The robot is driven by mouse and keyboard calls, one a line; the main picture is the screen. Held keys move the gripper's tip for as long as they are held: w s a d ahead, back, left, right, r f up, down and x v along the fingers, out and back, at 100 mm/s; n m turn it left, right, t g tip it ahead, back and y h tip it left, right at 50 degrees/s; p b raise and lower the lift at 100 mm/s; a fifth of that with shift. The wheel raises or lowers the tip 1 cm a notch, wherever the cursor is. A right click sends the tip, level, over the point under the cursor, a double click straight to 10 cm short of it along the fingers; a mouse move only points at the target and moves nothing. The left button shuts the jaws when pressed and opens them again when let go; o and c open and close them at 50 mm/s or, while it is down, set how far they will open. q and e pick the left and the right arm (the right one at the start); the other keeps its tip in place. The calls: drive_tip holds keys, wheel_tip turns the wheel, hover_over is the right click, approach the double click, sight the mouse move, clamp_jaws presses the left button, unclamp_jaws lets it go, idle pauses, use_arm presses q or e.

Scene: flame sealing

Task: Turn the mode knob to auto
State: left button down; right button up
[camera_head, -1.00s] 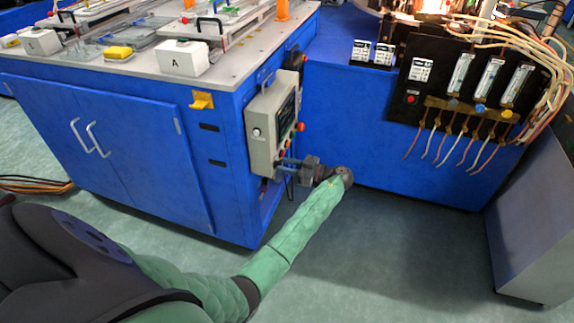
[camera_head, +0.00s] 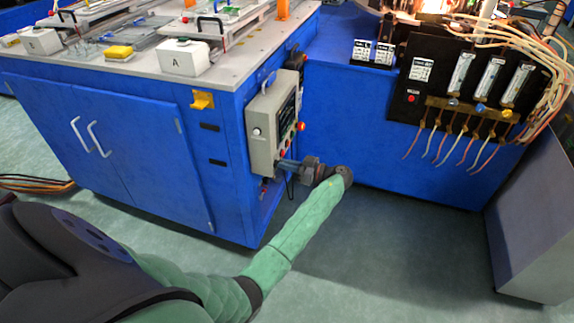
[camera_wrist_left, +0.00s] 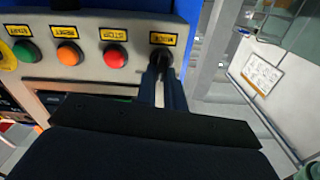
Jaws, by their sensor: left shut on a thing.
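The mode knob (camera_wrist_left: 161,57) is a black knob at the right end of the button row in the left wrist view, under a yellow label that seems to read MODE. My left gripper (camera_wrist_left: 162,75) is shut on it, with both fingertips at the knob. In the head view my left gripper (camera_head: 286,165) reaches the lower part of the grey control box (camera_head: 261,136) from the right. The knob is hidden there, and its exact setting cannot be read. My right gripper is not in view.
Beside the knob are a red stop button (camera_wrist_left: 115,56), an orange button (camera_wrist_left: 69,54) and a green start button (camera_wrist_left: 27,52). The box hangs on a blue cabinet (camera_head: 110,140). A blue unit with a black gas panel (camera_head: 440,80) stands right. Floor between is clear.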

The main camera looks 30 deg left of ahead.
use_arm(q)
drive_tip(key=shift+w+m+p, duration=0.15)
drive_tip(key=shift+m+p, duration=0.5)
drive_tip(key=shift+m, duration=1.25)
drive_tip(key=shift+w+m+p, duration=0.1)
drive_tip(key=shift+m+p, duration=0.5)
drive_tip(key=shift+m, duration=1.3)
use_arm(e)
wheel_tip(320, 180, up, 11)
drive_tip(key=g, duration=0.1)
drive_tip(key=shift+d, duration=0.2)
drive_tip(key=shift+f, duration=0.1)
use_arm(q)
drive_tip(key=c, duration=1.5)
unclamp_jaws()
drive_tip(key=shift+f, duration=0.1)
